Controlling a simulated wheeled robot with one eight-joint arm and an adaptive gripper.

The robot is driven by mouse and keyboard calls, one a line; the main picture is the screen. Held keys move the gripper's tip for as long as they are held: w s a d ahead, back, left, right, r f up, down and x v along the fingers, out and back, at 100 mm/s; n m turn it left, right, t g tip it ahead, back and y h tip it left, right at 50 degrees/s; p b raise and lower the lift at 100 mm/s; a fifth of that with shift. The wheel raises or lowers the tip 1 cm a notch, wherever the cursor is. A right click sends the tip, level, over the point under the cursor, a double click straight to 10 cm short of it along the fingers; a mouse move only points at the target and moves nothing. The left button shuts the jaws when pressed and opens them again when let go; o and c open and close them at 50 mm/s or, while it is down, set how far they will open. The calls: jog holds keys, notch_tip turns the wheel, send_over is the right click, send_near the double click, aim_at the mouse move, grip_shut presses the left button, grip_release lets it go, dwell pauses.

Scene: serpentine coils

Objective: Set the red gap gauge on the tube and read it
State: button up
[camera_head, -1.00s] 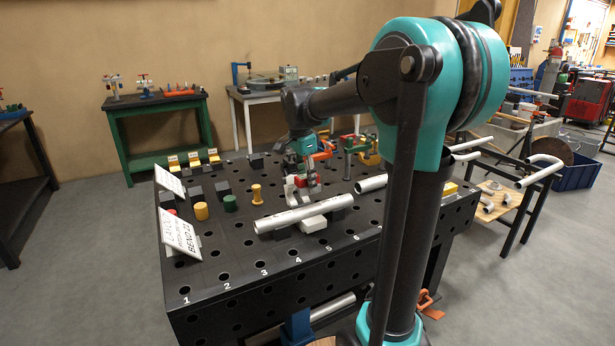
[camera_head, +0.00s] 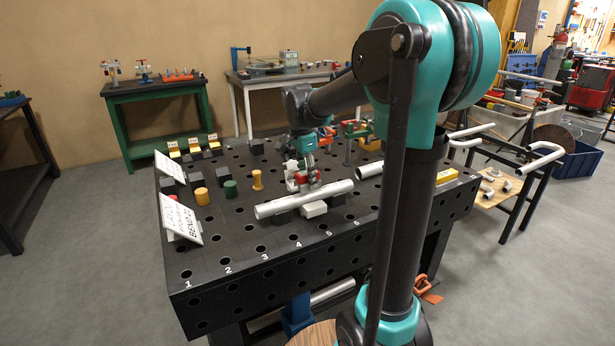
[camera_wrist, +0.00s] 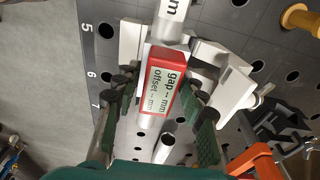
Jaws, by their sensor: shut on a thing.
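The red gap gauge (camera_wrist: 165,82) is in my gripper (camera_wrist: 160,100), whose dark green fingers close on both its sides. Its display faces the wrist camera and shows dashes for gap and offset. A silver tube (camera_wrist: 172,14) with printed "m" lettering runs out from under the gauge in the wrist view. I cannot tell whether the gauge touches it. A tube with an open end (camera_wrist: 165,148) lies below the gauge in that view. In the head view my gripper (camera_head: 304,172) and the gauge (camera_head: 300,180) are just behind the long tube (camera_head: 303,199).
White blocks (camera_wrist: 236,88) stand beside the gauge. The black perforated table (camera_head: 270,270) carries yellow and green cylinders (camera_head: 231,188), a yellow spool (camera_head: 257,180), dark blocks and sign cards (camera_head: 181,217). An orange clamp (camera_wrist: 258,162) is at the wrist view's bottom right. The table's front edge is clear.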

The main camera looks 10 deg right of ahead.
jog(key=shift+f, duration=0.15)
jog(key=shift+f, duration=0.8)
jog(key=shift+f, duration=0.55)
dwell(0.3)
jog(key=o, duration=1.3)
jog(key=shift+o, duration=0.2)
jog(key=shift+r, duration=0.1)
